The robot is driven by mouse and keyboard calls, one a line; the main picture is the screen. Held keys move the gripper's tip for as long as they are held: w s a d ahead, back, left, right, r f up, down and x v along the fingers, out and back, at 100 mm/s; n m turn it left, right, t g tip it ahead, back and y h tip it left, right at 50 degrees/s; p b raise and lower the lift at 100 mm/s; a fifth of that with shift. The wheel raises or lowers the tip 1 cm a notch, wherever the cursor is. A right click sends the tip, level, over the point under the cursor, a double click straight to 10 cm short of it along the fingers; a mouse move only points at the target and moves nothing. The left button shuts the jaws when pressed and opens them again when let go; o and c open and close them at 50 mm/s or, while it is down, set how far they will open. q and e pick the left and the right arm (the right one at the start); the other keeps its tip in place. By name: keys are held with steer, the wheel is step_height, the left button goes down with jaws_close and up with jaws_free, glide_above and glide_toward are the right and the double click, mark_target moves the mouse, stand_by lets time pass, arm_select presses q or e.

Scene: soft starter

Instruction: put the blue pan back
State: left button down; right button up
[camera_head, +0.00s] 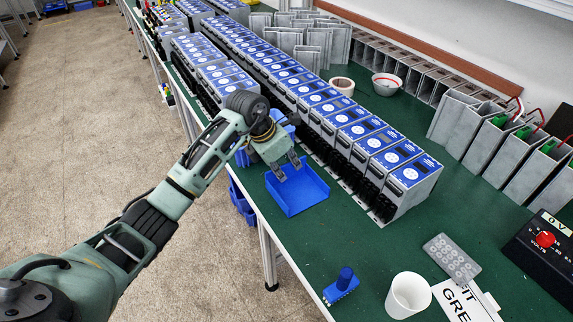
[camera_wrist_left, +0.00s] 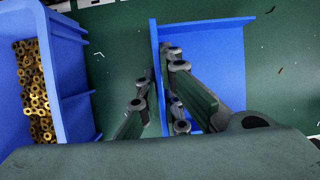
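The blue pan (camera_head: 297,194) is a shallow tray lying on the green table near its left edge. It also shows in the left wrist view (camera_wrist_left: 225,55), with its side wall running down the middle. My left gripper (camera_head: 289,169) is at the pan's far-left side, pointing down. In the wrist view its fingers (camera_wrist_left: 160,85) are apart, one on the outer side of the pan's wall and one on the inner side. Whether either finger touches the wall is hard to tell. My right gripper is not in view.
A blue bin of brass nuts (camera_wrist_left: 35,90) stands left of the pan in the wrist view. A row of blue-faced units (camera_head: 412,175) stands right of the pan. A blue-knobbed part (camera_head: 343,284), white cup (camera_head: 408,295) and grey plate (camera_head: 452,258) lie nearer. Table between is clear.

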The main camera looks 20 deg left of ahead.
arm_select(q)
steer(key=c, duration=1.9)
jaws_free()
steer(key=shift+c, duration=0.2)
steer(key=shift+r, duration=0.25)
steer(key=b+v, duration=0.1)
steer(key=v, duration=1)
steer(key=shift+s+a+r+b, duration=0.2)
steer(key=shift+r+b, duration=0.1)
steer(key=shift+b, duration=0.05)
steer(key=shift+f, duration=0.1)
